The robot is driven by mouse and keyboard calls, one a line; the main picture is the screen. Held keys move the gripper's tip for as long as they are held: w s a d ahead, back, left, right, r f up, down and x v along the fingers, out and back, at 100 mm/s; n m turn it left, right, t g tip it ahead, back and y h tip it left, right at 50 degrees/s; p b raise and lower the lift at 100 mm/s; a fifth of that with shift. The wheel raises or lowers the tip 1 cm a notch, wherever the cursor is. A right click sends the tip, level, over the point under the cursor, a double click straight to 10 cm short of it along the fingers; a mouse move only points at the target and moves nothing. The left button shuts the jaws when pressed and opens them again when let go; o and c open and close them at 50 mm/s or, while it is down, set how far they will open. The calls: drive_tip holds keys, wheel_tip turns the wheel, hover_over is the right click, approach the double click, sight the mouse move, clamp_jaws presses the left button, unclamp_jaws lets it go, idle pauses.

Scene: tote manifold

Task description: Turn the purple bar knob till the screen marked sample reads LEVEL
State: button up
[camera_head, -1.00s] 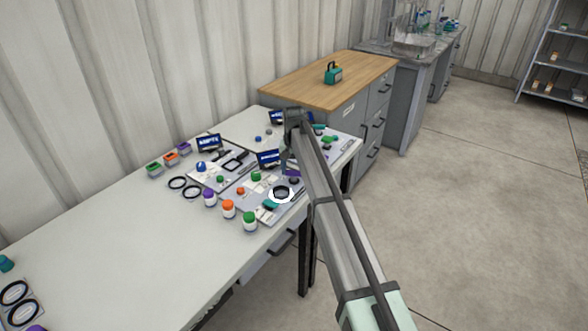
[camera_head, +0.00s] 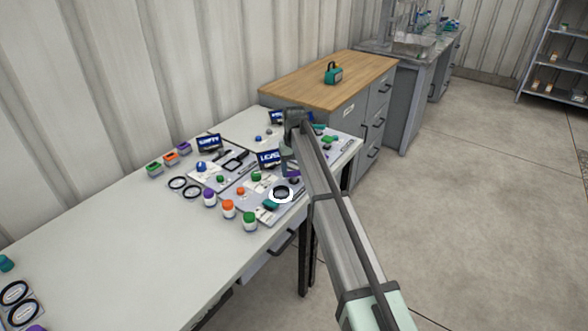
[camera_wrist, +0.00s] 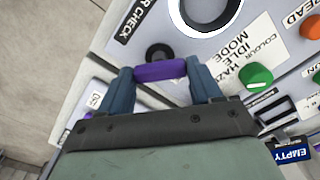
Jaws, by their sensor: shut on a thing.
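The purple bar knob (camera_wrist: 160,71) lies between the two blue-grey fingers of my gripper (camera_wrist: 158,74) in the wrist view. My gripper is shut on it, with one finger at each end of the bar. A blue screen (camera_head: 270,158) stands beside the gripper and seems to read LEVEL, though the text is small. In the wrist view another blue screen (camera_wrist: 291,153) reads EMPTY. I cannot make out a sample mark on any screen.
A green knob (camera_wrist: 256,76), an orange knob (camera_wrist: 311,27) and a white-ringed dark round part (camera_wrist: 207,12) are on the panel. A further screen (camera_head: 209,143) stands at the left. Several capped jars, including a green-capped one (camera_head: 249,221), line the near side. The left table (camera_head: 130,245) is largely clear.

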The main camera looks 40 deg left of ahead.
sight(294, 171)
drive_tip(key=shift+n, duration=0.7)
drive_tip(key=o, duration=1.1)
drive_tip(key=shift+c, duration=0.2)
drive_tip(key=shift+r, duration=0.1)
wheel_tip(294, 171, up, 14)
